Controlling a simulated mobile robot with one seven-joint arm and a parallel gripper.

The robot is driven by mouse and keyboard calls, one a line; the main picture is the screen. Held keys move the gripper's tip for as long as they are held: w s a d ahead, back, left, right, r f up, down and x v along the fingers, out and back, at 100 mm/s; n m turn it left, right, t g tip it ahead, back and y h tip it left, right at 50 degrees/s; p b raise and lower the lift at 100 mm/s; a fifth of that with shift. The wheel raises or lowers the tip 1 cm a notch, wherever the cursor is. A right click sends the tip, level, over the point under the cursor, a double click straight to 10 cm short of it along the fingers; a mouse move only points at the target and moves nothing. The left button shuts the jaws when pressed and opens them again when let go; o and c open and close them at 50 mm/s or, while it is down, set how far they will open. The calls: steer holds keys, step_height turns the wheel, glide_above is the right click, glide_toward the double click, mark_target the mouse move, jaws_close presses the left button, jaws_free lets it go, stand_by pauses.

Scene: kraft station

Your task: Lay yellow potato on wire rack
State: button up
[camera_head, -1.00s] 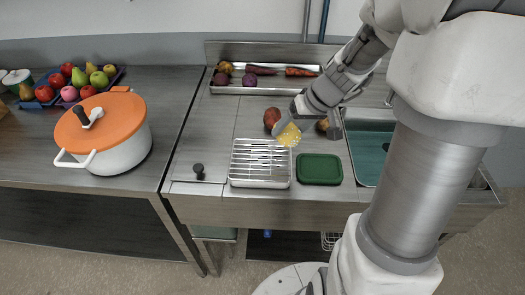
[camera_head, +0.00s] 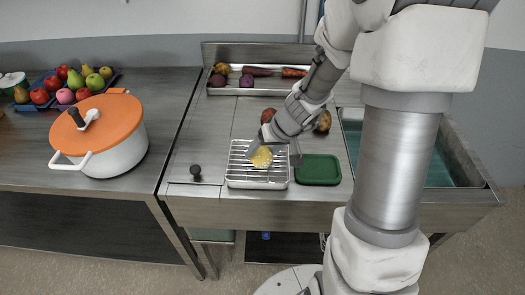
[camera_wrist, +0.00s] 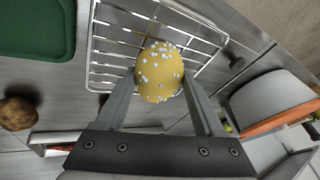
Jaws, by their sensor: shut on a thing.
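The yellow potato (camera_head: 261,157), speckled with pale dots, is between the fingers of my gripper (camera_head: 268,153). In the wrist view, the potato (camera_wrist: 160,72) sits between the two fingertips (camera_wrist: 160,80), which are shut on it. The wire rack (camera_head: 240,178) is on the steel counter, left of the green tray. The potato is over the rack in both views, and the rack bars (camera_wrist: 112,45) show around it in the wrist view. I cannot tell whether the potato touches the bars.
A green tray (camera_head: 318,170) lies right of the rack, and a black knob (camera_head: 196,171) is to its left. A reddish potato (camera_head: 268,115) and a brown potato (camera_head: 323,122) lie behind. A white pot with an orange lid (camera_head: 110,120) stands on the left counter. The sink (camera_head: 440,165) is at right.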

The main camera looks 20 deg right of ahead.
steer(key=shift+f, duration=0.15)
steer(key=o, duration=1.5)
